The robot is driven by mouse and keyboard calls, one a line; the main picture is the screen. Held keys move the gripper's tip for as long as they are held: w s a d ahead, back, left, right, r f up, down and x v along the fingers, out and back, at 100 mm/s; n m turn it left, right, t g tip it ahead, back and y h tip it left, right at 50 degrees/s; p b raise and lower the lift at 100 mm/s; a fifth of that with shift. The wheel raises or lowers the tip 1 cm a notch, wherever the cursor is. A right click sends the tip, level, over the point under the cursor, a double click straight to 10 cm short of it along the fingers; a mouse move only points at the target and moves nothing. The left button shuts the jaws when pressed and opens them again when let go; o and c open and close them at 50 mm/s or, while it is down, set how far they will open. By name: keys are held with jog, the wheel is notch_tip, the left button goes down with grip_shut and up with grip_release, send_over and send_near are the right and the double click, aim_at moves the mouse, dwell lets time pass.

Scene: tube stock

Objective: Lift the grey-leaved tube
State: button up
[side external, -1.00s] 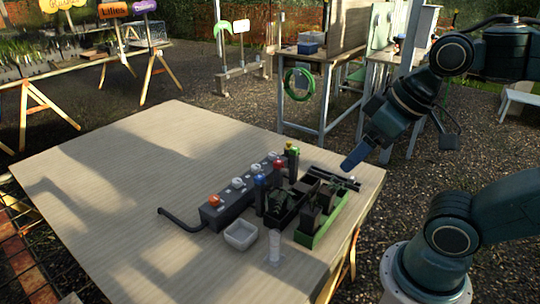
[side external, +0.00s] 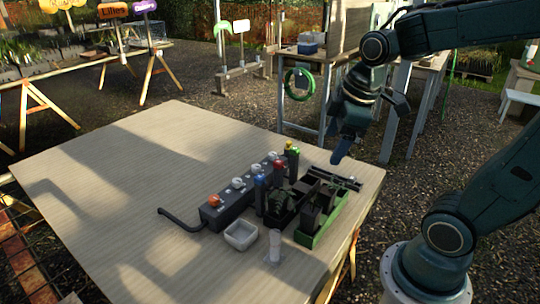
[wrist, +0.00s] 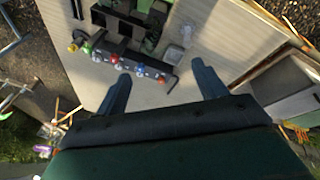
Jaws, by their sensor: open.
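In the side external view, a black tray (side external: 284,217) holds dark tubes with small leafy plants, one with greyish-green leaves (side external: 279,198). Beside it a green tray (side external: 318,236) holds several dark tubes. The leaf colours are too small to tell surely which tube is grey-leaved. My gripper (side external: 338,158) points down, above the table's far right corner area, behind and above the trays. In the wrist view my gripper (wrist: 162,76) has its two fingers wide apart with nothing between them. The dark trays lie beyond the fingertips, partly cut off by the top edge.
A grey block (side external: 240,203) with coloured knobs and a bent black hose lies left of the trays. A white square dish (side external: 241,236) and a clear cylinder (side external: 274,246) stand in front. The table's left (side external: 110,180) is free.

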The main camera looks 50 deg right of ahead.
jog(key=w+d+f+n+g, duration=0.2)
jog(key=w+d+f+n, duration=0.35)
jog(key=d, duration=0.25)
jog(key=n+g, duration=0.2)
jog(key=n, duration=0.4)
send_over(327, 189)
notch_tip(327, 189, down, 8)
jog(key=shift+d+f+y, duration=0.1)
jog(key=shift+y, duration=0.3)
jog(key=shift+f, duration=4.3)
jog(key=shift+s+f, duration=0.1)
jog(key=shift+f, duration=0.05)
jog(key=shift+f, duration=2.45)
jog(key=shift+c, duration=0.2)
jog(key=c, duration=1.1)
